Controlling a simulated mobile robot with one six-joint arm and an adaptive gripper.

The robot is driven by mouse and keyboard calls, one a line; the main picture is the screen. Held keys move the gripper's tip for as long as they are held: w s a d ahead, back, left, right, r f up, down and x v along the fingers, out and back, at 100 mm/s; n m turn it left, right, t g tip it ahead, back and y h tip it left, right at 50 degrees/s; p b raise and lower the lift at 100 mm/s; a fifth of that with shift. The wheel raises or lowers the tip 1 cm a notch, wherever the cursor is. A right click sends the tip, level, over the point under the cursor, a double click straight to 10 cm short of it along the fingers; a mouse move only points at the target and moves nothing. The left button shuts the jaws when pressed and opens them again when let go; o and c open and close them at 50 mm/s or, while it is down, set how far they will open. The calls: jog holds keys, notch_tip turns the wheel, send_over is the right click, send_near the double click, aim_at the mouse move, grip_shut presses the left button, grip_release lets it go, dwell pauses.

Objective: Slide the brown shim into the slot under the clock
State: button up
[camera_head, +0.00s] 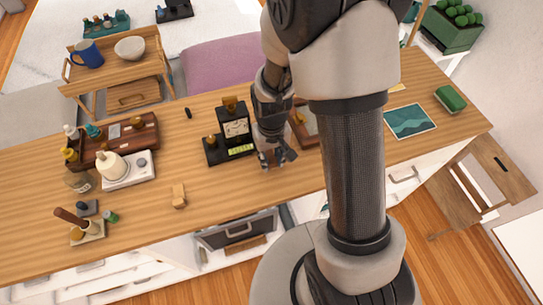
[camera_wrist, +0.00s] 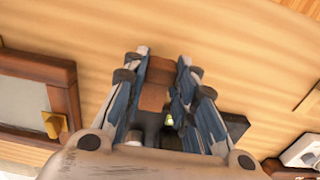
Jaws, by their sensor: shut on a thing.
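My gripper (camera_head: 277,158) is low over the wooden counter, just right of the black clock (camera_head: 236,127). In the wrist view its two fingers (camera_wrist: 163,62) are shut on the brown shim (camera_wrist: 156,85), a reddish-brown block between them. I cannot make out the shim in the head view. The clock stands upright on a black base, with a pale face and a yellow-green strip low on its front. In the wrist view a dark part of it (camera_wrist: 236,125) shows beside the right finger. The slot itself cannot be made out.
A brown framed tray (camera_head: 304,122) lies close behind and right of my gripper, partly hidden by my arm. A small wooden block (camera_head: 179,196) sits front left. A white scale with a bottle (camera_head: 128,170) stands at left. The counter in front of the clock is clear.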

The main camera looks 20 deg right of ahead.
aim_at(268, 154)
jog(key=shift+w+f+b, duration=0.1)
jog(key=shift+f+b, duration=1.1)
jog(key=shift+f, duration=0.5)
jog(key=shift+w, duration=1.6)
jog(key=shift+w+r, duration=0.1)
jog(key=shift+w, duration=0.7)
jog(key=o, duration=0.8)
jog(key=shift+w, duration=0.1)
jog(key=shift+o, duration=0.2)
jog(key=shift+w+r, duration=0.1)
notch_tip(268, 154, up, 12)
jog(key=shift+s, duration=0.3)
